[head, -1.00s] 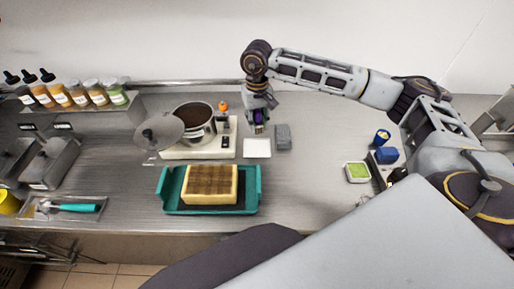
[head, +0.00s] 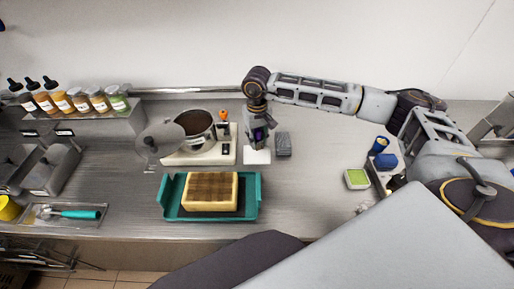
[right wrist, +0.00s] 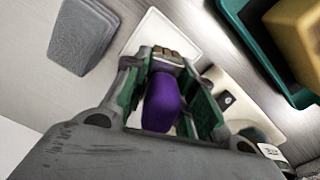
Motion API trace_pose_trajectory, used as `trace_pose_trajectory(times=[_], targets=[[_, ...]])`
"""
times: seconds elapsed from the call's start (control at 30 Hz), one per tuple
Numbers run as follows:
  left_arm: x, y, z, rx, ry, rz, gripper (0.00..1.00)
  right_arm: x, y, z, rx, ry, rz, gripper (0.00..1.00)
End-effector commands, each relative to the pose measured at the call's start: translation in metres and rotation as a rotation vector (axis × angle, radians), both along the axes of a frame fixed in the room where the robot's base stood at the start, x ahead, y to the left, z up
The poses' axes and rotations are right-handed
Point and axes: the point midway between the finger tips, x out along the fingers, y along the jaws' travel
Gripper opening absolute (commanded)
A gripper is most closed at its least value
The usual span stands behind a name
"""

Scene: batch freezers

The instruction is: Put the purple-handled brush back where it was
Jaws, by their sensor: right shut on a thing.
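My right gripper (head: 259,144) is shut on the purple-handled brush (head: 258,134), just over the back of a small white square mat (head: 257,157). In the right wrist view the purple handle (right wrist: 162,104) sits between the two fingers of the gripper (right wrist: 170,62). The brush's far end shows as a small brown piece at the fingertips, over the mat (right wrist: 180,38). I cannot tell whether the brush touches the mat. My left gripper is in neither view.
A grey block (head: 283,146) stands just right of the mat. A pot on a white-based appliance (head: 190,158) is to the left. A teal tray (head: 168,206) with a yellow-sided brown block (head: 211,191) is in front.

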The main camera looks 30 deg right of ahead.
Motion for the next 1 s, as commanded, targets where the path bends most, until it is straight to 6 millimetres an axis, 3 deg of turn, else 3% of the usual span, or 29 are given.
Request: trace_pose_trajectory(times=[0.2, 0.57, 1.0], targets=[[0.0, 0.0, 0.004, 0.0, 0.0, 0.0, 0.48, 0.0, 0.0, -0.016, 0.001, 0.0, -0.001, 0.04], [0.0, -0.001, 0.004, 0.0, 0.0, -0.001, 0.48, 0.0, 0.0, -0.018, 0.001, 0.0, -0.001, 0.04], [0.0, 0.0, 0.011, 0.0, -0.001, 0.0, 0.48, 0.0, 0.0, -0.053, 0.001, 0.0, -0.001, 0.04]])
